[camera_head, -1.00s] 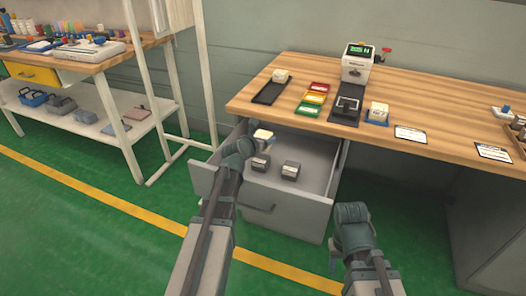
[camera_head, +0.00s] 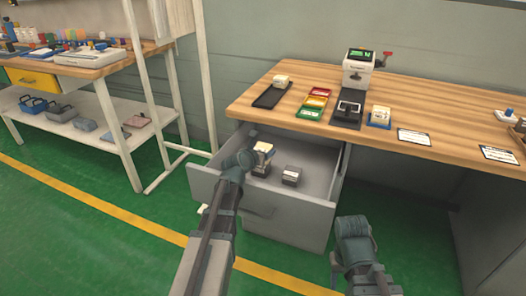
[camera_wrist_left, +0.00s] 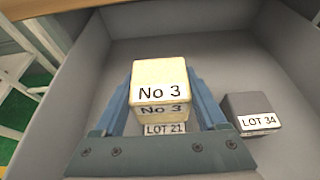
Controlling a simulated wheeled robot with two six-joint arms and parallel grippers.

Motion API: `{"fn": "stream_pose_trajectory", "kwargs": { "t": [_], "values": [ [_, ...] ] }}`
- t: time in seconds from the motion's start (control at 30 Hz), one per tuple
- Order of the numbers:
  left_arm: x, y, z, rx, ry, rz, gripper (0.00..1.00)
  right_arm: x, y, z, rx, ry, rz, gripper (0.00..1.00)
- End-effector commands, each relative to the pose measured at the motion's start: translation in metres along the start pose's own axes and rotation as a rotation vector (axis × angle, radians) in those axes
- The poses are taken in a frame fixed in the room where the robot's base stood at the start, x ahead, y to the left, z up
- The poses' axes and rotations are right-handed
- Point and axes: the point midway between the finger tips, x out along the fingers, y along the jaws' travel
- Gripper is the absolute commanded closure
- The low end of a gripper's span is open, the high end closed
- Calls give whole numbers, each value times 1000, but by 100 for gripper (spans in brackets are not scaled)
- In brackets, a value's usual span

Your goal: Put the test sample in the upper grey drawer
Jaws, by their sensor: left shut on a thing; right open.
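My left gripper (camera_head: 254,157) is shut on a cream block (camera_head: 264,147), labelled "No 3" in the left wrist view (camera_wrist_left: 158,82). It holds the block inside the open upper grey drawer (camera_head: 303,205). A grey block labelled LOT 21 (camera_wrist_left: 165,129) shows just below the cream block in the wrist view. I cannot tell whether the two touch. A second grey block, LOT 34 (camera_wrist_left: 252,113), lies on the drawer floor to the right; it also shows in the head view (camera_head: 291,176). My right gripper (camera_head: 350,228) is open, in front of the desk and right of the drawer.
The wooden desktop (camera_head: 440,110) above the drawer holds a dark tray with a cream block (camera_head: 281,81), coloured trays (camera_head: 313,103), a device (camera_head: 358,69) and a block on a blue base (camera_head: 380,116). A white post stands left.

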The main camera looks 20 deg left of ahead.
Motion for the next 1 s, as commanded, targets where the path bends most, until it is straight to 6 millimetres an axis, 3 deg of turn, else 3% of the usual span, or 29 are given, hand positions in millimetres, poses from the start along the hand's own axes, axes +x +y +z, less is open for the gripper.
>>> {"fn": "stream_pose_trajectory", "kwargs": {
  "t": [0.23,0.27,0.4,0.67,0.87,0.93,1.0],
  "values": [
    [3,-3,-8,0,0,-3,89,9,-1,-1,0,0,1,50],
    [3,-3,-9,0,0,-4,22,9,-1,-1,0,0,1,50],
    [4,-4,-10,0,0,-5,0,10,-1,-1,0,0,1,50],
    [4,-5,-10,0,0,-7,0,11,-1,-1,0,0,1,50],
    [0,-6,-1,0,-1,-8,0,1,0,0,0,0,0,50],
    [-3,-6,5,1,0,-8,0,-6,0,0,1,0,-1,50],
    [-19,-6,2,0,0,-6,0,-9,0,0,1,0,-2,50]
  ]
}}
